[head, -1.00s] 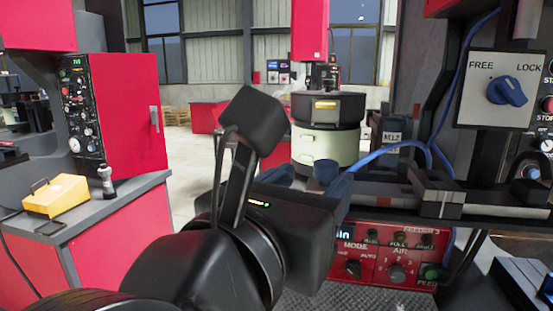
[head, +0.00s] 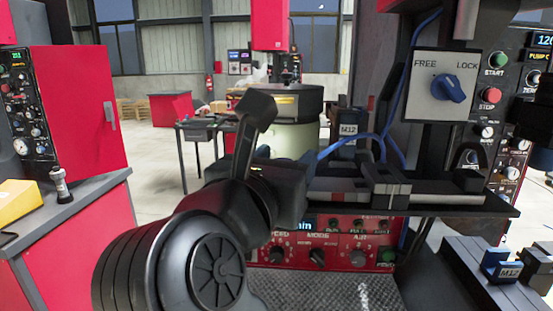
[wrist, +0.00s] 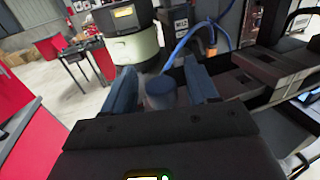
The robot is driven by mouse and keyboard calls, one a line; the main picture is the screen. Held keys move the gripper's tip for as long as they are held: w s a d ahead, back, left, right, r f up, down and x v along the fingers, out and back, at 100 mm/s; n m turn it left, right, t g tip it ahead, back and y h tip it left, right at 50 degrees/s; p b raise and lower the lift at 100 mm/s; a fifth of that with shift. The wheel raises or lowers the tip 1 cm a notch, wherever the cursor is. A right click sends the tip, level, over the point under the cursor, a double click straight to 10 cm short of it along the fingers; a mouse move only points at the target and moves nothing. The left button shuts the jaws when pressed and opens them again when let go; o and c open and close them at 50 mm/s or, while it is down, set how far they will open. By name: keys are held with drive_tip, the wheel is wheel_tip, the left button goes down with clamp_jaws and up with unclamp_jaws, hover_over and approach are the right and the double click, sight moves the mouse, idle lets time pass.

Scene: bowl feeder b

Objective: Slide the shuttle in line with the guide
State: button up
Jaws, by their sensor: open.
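My gripper (wrist: 160,68) is open, with its two blue fingers pointing forward in the wrist view. A round blue-grey knob (wrist: 160,93) shows between the fingers, with no clear contact visible. In the head view my arm hides the fingers and the knob. A grey rail assembly runs right from there. It has a bar with a dark red mark (head: 316,197), probably the shuttle, and a dark block with a pale line (head: 385,184), probably the guide. The bar's left end is hidden behind my gripper, so I cannot tell whether the two are in line.
A panel with a blue FREE/LOCK knob (head: 448,88) stands above the rail. A blue hose (head: 350,142) curves behind it. A red control box (head: 335,242) is below. A bowl feeder (head: 297,103) stands behind. A blue M12 block (head: 502,264) sits at the lower right.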

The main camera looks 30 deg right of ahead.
clamp_jaws()
idle(0.3)
